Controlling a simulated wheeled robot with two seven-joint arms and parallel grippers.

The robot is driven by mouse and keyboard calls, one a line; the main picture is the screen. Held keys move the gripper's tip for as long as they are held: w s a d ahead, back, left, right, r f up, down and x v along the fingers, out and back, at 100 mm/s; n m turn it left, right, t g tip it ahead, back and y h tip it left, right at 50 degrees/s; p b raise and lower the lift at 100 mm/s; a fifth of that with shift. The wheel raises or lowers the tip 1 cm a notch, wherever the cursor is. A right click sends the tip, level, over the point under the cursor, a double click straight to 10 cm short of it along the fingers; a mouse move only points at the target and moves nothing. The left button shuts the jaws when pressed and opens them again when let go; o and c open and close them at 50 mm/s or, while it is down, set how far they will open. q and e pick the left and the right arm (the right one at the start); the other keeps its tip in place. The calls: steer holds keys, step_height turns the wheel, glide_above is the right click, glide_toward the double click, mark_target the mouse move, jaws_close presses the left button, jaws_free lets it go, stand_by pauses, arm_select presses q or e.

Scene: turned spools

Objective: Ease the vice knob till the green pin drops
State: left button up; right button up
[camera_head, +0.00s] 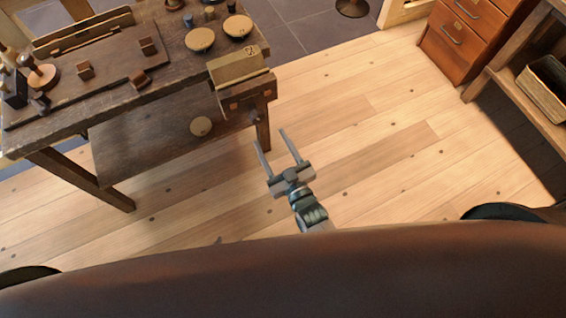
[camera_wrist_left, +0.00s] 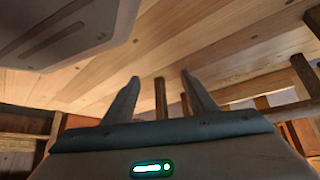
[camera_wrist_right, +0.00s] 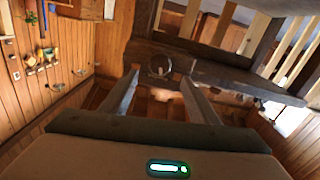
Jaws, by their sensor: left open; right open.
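The vice (camera_head: 238,66), a tan block with a dark wooden jaw below it, sits at the bench's near right corner. A round dark knob (camera_wrist_right: 160,67), apparently the vice knob, faces my right gripper (camera_wrist_right: 160,90) from a dark wooden beam. It shows between the open fingers, beyond their tips and apart from them. The only gripper in the head view (camera_head: 269,137), apparently the right one, is empty over the floor beside the bench corner. My left gripper (camera_wrist_left: 160,85) is open and empty in its wrist view, with floor planks beyond. I cannot make out the green pin.
The dark bench (camera_head: 160,78) carries spools, small wooden blocks and round discs (camera_head: 200,39). A drawer cabinet (camera_head: 462,38) stands at the far right. The plank floor (camera_head: 350,150) between is clear.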

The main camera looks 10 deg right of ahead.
arm_select(q)
steer(key=shift+w+a+r+b, duration=0.1)
steer(key=shift+w+a+b, duration=0.25)
steer(key=shift+w+a, duration=0.15)
arm_select(e)
steer(key=v, duration=0.7)
arm_select(q)
steer(key=shift+w+d, duration=0.1)
steer(key=shift+d, duration=0.15)
steer(key=shift+d, duration=0.1)
arm_select(e)
steer(key=s+d+f+g+h, duration=0.1)
steer(key=s+d+f+g, duration=0.2)
steer(key=f, duration=0.8)
steer(key=s+d+f+m+g+h, duration=0.1)
steer(key=s+d+f+g, duration=0.2)
steer(key=f, duration=0.7)
steer(key=s+d+f+m+g+h, duration=0.1)
steer(key=s+d+f+g, duration=0.2)
steer(key=f, duration=0.8)
steer(key=shift+s+d+f+g+h, duration=0.35)
steer(key=shift+s+d, duration=0.75)
steer(key=shift+s, duration=0.9)
